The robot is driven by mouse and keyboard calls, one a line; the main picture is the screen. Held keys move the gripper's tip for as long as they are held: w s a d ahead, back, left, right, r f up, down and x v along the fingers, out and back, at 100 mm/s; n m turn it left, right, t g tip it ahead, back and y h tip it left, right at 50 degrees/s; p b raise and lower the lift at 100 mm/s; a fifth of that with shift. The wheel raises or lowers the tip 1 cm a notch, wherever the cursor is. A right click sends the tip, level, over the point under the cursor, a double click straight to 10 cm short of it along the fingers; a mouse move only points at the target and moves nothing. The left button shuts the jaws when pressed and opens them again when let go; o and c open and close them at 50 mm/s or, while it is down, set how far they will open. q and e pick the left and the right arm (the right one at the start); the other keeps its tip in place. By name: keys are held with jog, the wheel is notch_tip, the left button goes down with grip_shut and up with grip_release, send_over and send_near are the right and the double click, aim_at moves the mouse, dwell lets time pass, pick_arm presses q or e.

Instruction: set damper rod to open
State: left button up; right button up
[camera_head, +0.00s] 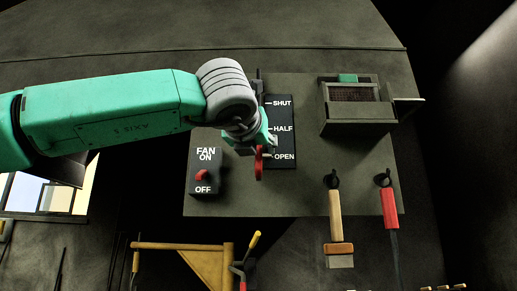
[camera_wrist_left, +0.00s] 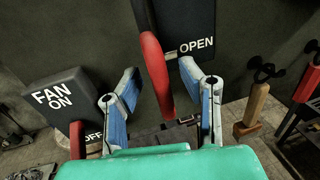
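The damper rod (camera_head: 260,88) runs vertically along the left side of a black plate (camera_head: 281,115) marked SHUT, HALF and OPEN. Its red handle (camera_head: 259,165) is level with the OPEN mark. In the left wrist view the red handle (camera_wrist_left: 156,70) hangs beside the OPEN lettering. My left gripper (camera_head: 265,142) is at the rod, just above the lower part of the handle. In the left wrist view its blue-padded fingers (camera_wrist_left: 160,88) are spread, one on each side of the handle, with visible gaps. My left wrist hides part of the rod. My right gripper is not in view.
A fan switch box (camera_head: 205,171) with a red switch is left of the plate. A metal box (camera_head: 358,105) sticks out at the upper right. A wooden-handled tool (camera_head: 335,215) and a red-handled tool (camera_head: 388,205) hang below right.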

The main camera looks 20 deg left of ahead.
pick_arm(q)
jog(key=shift+w+f, duration=0.1)
jog(key=shift+w, duration=0.05)
jog(key=s, duration=1.2)
jog(key=shift+s+d, duration=0.15)
jog(key=shift+d, duration=0.3)
